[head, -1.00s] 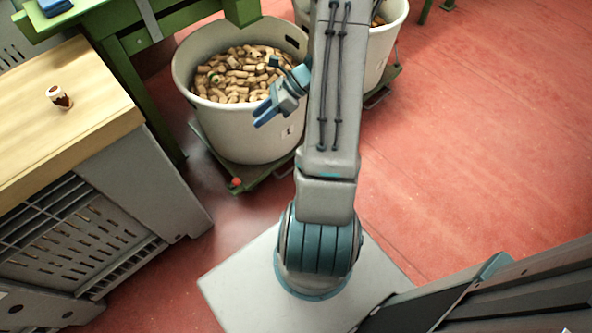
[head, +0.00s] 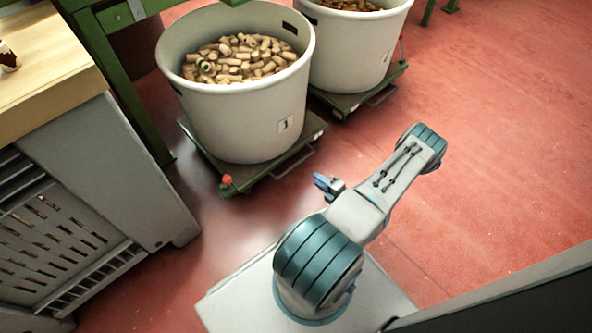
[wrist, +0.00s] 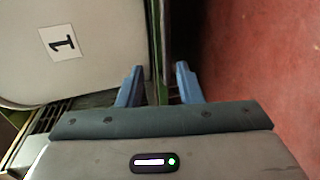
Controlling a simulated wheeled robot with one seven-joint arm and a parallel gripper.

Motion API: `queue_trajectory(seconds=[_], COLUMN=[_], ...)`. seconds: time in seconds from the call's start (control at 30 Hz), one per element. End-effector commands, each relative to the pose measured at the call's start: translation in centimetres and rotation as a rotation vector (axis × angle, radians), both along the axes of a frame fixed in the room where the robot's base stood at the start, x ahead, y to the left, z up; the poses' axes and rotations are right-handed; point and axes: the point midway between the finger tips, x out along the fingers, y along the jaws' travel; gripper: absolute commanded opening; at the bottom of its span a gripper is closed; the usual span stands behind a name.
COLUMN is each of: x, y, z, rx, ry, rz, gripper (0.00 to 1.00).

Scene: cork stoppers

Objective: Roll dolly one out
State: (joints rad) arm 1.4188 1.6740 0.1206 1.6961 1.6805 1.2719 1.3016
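Dolly one is a low green platform (head: 255,180) under the big pale bin marked "1" (head: 240,115), which is full of cork stoppers (head: 235,60). A thin grey pull handle (head: 294,166) sticks out at its front right side, and a red knob (head: 227,180) sits at its front corner. My gripper (head: 328,184) is low, just in front of that handle. In the wrist view, my gripper (wrist: 158,85) has its blue fingers apart, with the green dolly edge (wrist: 157,45) running between and beyond them. I cannot tell whether they touch the handle.
A second bin (head: 350,45) stands on its own green dolly (head: 350,102) behind, to the right. At left are a wooden-topped bench (head: 45,70) with a small brown-and-white item (head: 8,58), and a grey slotted crate (head: 55,235). Open red floor (head: 500,150) lies at right.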

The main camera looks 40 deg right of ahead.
Motion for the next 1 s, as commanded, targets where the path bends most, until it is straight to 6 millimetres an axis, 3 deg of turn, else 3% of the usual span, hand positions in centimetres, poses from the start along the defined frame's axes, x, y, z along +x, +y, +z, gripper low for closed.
queue_trajectory(seconds=[0.17, 0.7, 1.0], x=[0.4, 10.6, 13.1], y=[0.0, 0.8, 1.0], z=[-1.3, -3.4, -3.6], rx=[0.027, 0.023, 0.024], ry=[0.001, 0.001, 0.002], rz=[-0.034, -0.029, -0.029], gripper=[0.33, 0.33, 0.33])
